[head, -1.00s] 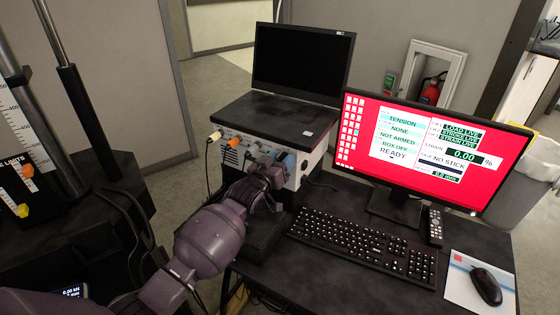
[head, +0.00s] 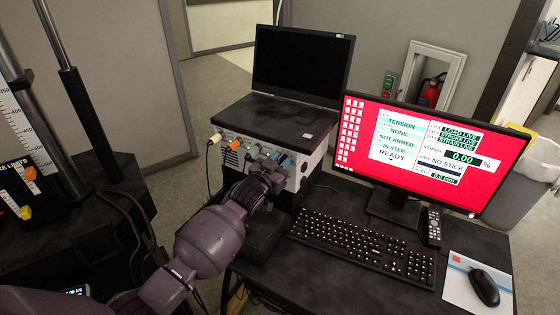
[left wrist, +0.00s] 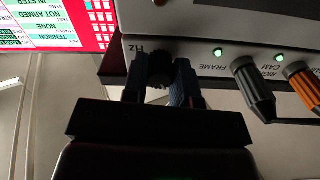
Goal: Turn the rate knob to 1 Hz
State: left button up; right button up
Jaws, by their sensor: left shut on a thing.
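The rate knob (left wrist: 160,66) is a dark ridged knob on the front of the control box (left wrist: 205,20), beside a "Hz" label. In the left wrist view it sits between the two blue-grey fingers of my left gripper (left wrist: 160,82), which is shut on it. In the head view my left gripper (head: 274,178) is at the lower right of the box's front (head: 300,178) and hides the knob. The knob's pointer and scale numbers cannot be read. My right gripper is not in view.
Plugs with cables (left wrist: 253,88) stick out of the box beside the knob, with green lamps above them. A laptop (head: 298,65) stands on the box. The red monitor (head: 420,150) reads "READY" and "IN STEP". A keyboard (head: 362,247) and mouse (head: 485,287) lie on the desk.

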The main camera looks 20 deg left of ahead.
aim_at(280, 160)
pick_arm(q)
jog(key=shift+m, duration=0.4)
jog(key=o, duration=0.9)
jog(key=shift+o, duration=0.2)
notch_tip(280, 160, up, 20)
